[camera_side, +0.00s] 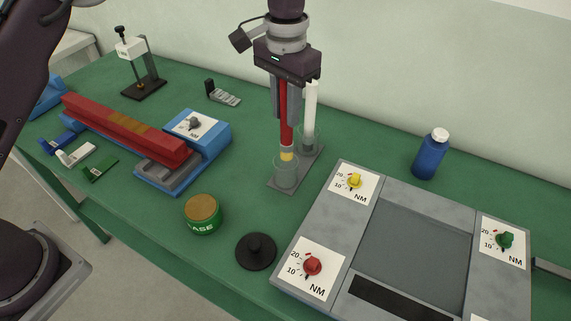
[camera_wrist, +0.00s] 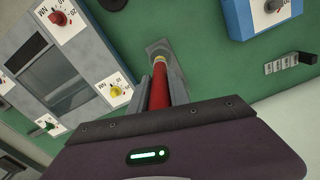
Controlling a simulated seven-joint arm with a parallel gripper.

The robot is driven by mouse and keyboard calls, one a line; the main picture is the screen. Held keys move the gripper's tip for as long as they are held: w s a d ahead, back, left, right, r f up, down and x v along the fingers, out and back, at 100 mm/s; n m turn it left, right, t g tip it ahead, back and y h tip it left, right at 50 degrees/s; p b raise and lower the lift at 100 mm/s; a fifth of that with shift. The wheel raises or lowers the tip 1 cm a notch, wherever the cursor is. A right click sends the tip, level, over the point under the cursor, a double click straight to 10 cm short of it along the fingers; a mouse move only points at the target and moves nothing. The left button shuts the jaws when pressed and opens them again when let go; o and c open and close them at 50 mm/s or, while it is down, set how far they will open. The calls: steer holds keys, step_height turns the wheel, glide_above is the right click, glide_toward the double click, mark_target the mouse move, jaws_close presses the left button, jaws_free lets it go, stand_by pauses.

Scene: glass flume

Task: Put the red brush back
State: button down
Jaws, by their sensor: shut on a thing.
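The red brush (camera_side: 286,112) is upright in the side view, its handle between the fingers of my gripper (camera_side: 285,105). Its yellow lower end (camera_side: 287,156) is at the mouth of the nearer clear cup (camera_side: 285,174) on a grey plate; I cannot tell how far inside it is. A white brush (camera_side: 310,105) stands in the farther clear cup (camera_side: 310,138) on the same plate. In the wrist view the red brush (camera_wrist: 159,88) runs between the fingers of my gripper (camera_wrist: 160,85) toward the grey plate (camera_wrist: 160,48), and its tip hides the cup.
A grey panel (camera_side: 365,185) with knobs lies to the right. A blue bottle (camera_side: 430,155) stands behind it. A green tin (camera_side: 203,214) and black lidded disc (camera_side: 256,251) are in front. A red bar on a blue device (camera_side: 215,135) is at left.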

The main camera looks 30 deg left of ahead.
mark_target(285, 87)
step_height(285, 87, down, 8)
steer(key=shift+r, duration=0.2)
steer(key=shift+f, duration=0.15)
steer(key=c, duration=1.2)
jaws_free()
steer(key=shift+c, duration=0.2)
step_height(285, 87, up, 12)
steer(key=shift+r, duration=0.2)
steer(key=shift+a, duration=0.1)
